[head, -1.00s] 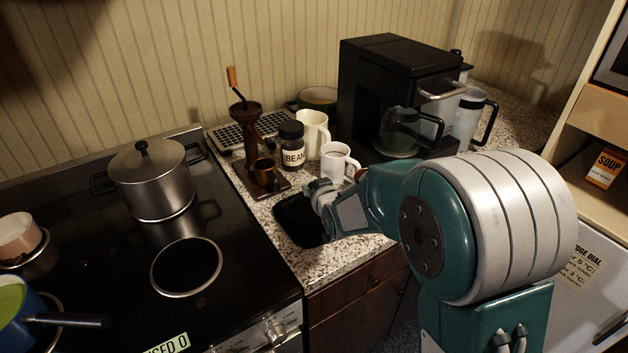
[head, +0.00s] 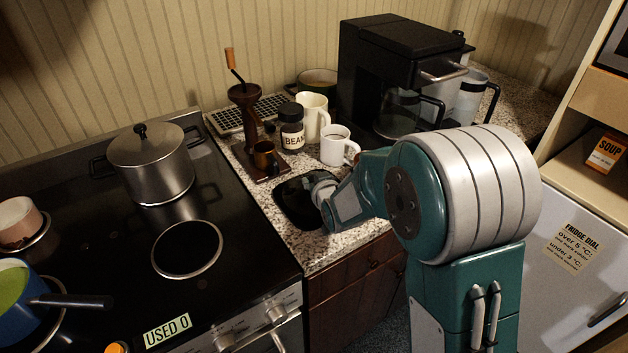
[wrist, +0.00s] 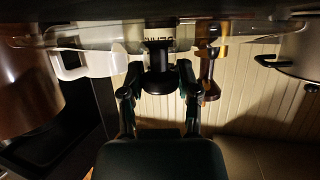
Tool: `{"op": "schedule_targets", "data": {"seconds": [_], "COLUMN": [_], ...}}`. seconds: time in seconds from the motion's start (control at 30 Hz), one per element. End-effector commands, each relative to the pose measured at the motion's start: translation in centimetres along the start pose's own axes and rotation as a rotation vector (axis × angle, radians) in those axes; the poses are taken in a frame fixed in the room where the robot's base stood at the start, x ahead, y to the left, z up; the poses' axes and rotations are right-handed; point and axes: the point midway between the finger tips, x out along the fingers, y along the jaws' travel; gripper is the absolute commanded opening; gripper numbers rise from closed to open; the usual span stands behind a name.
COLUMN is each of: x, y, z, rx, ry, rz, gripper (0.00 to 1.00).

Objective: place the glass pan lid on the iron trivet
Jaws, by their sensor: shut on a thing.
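My gripper (head: 318,190) is low over the counter in the head view. In the wrist view my gripper (wrist: 158,91) has its two fingers closed on the dark knob of the glass pan lid (wrist: 105,32). The clear lid spreads across the top of that upside-down view, roughly level. In the head view the iron trivet appears as a flat black shape (head: 285,207) on the counter, directly below and beside my gripper. The glass is hard to make out against it. I cannot tell whether the lid touches the trivet.
Behind the trivet stand a coffee grinder (head: 247,120), a bean jar (head: 291,128) and a white mug (head: 335,148). A black coffee maker (head: 365,85) stands further right. The stove with a steel pot (head: 150,170) is to the left. Speckled counter is free in front.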

Motion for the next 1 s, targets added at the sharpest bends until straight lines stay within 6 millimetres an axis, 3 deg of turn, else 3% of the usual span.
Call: {"op": "schedule_targets", "data": {"seconds": [0.97, 1.0], "x": [0.8, 0.8], "y": [0.1, 0.1], "z": [1.9, 1.9], "rx": [0.001, 0.001], "ry": [-0.017, -0.017], "rz": [0.001, 0.001], "gripper": [0.0, 0.6]}}
